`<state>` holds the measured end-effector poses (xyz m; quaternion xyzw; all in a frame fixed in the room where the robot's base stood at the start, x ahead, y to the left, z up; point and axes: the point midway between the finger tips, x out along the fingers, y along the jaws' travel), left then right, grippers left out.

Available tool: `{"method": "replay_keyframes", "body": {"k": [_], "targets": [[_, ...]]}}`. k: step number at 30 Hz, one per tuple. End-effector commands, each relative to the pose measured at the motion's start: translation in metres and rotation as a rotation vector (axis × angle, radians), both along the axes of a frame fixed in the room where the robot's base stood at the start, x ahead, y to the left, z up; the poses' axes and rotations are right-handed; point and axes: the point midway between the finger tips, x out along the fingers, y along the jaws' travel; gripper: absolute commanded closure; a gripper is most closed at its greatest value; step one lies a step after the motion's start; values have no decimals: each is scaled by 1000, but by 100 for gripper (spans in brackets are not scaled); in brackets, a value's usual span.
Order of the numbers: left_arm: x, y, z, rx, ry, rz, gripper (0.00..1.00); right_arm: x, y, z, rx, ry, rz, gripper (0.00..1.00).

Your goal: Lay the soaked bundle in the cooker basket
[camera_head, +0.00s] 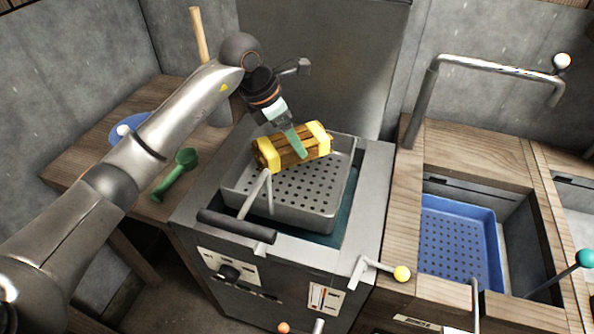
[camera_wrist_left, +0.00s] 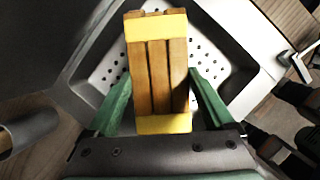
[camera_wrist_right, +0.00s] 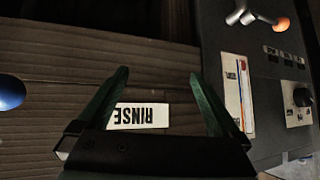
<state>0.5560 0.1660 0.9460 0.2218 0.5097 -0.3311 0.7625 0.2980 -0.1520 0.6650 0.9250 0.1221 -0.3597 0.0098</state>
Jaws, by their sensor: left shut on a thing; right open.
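The bundle (camera_head: 292,148) is a set of brown sticks with a yellow band at each end. It is over the perforated metal cooker basket (camera_head: 318,218), at its far left part; I cannot tell whether it touches the basket. My left gripper (camera_head: 298,150) is shut on the bundle, its green fingers on either side. In the left wrist view the bundle (camera_wrist_left: 157,75) lies between the fingers with the basket's holes behind it. My right gripper (camera_wrist_right: 160,85) is open and empty, facing a wooden front with a RINSE label (camera_wrist_right: 138,116); it is not in the head view.
The basket's handle (camera_head: 236,225) points toward the front left of the cooker (camera_head: 376,190). A blue perforated tray (camera_head: 447,235) sits in the sink at right, under a metal spout (camera_head: 490,65). A green scoop (camera_head: 177,172) lies on the wooden table at left.

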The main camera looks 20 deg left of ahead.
Motion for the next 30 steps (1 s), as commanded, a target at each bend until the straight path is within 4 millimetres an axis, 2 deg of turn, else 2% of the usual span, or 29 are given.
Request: {"method": "replay_keyframes", "body": {"k": [4, 11, 18, 28, 29, 30], "targets": [[0, -1, -27, -3, 0, 0, 100, -2, 0, 0, 1, 3, 0, 0], [0, 0, -46, -2, -1, 0, 100, -4, 0, -1, 0, 7, -1, 0], [0, -1, -76, -3, 0, -1, 100, -4, -1, -1, -1, 6, -2, 0], [1, 0, -80, -1, -3, -1, 100, -4, -2, -4, -2, 6, -3, 0], [0, 0, -82, 0, 0, 0, 12, -3, -1, -4, -1, 6, -2, 0], [0, 0, -81, 0, 0, 0, 8, -4, -2, -3, -2, 7, -3, 0]]}}
